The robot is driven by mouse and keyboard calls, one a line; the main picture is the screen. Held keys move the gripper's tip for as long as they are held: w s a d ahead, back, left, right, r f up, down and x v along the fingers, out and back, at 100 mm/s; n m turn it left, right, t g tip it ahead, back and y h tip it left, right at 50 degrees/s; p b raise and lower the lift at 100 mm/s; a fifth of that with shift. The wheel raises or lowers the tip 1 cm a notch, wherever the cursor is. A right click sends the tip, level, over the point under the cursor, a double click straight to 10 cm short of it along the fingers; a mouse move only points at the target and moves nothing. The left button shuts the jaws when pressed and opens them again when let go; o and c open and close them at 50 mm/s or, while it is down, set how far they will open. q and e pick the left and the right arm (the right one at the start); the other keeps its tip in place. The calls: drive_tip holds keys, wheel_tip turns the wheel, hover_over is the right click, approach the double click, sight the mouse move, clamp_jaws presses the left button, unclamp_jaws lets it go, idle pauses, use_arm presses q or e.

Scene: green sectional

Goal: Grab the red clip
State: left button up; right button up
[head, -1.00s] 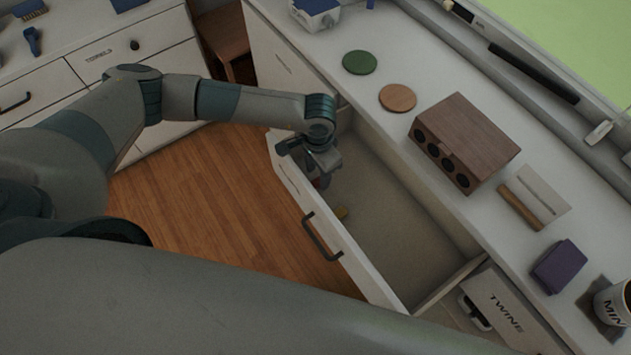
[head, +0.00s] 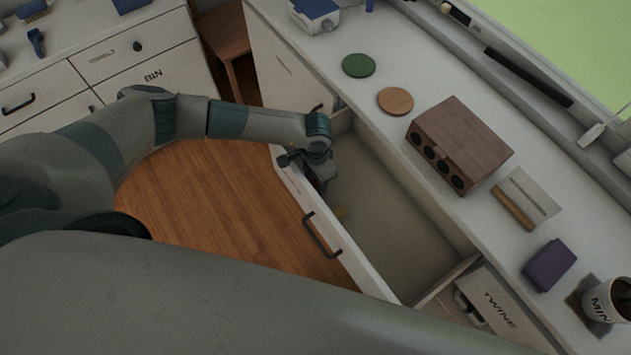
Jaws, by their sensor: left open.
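My left gripper (head: 318,180) reaches down into the open drawer (head: 400,235), near its far left end and close to the front panel. The gripper is seen from above and behind, and its fingertips are mostly hidden by the wrist. A small reddish patch shows by the fingers; it is too small and covered to tell surely whether it is the red clip. My right gripper is out of view.
The drawer's front panel with a dark handle (head: 322,236) borders the wood floor. On the counter are a green disc (head: 358,66), an orange disc (head: 395,102), a wooden box (head: 460,145), a purple block (head: 550,265) and a mug (head: 606,301). Most of the drawer floor is bare.

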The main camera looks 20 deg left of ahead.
sight(316, 182)
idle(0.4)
use_arm(q)
clamp_jaws()
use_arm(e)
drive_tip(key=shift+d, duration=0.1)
use_arm(q)
drive_tip(key=shift+r, duration=0.15)
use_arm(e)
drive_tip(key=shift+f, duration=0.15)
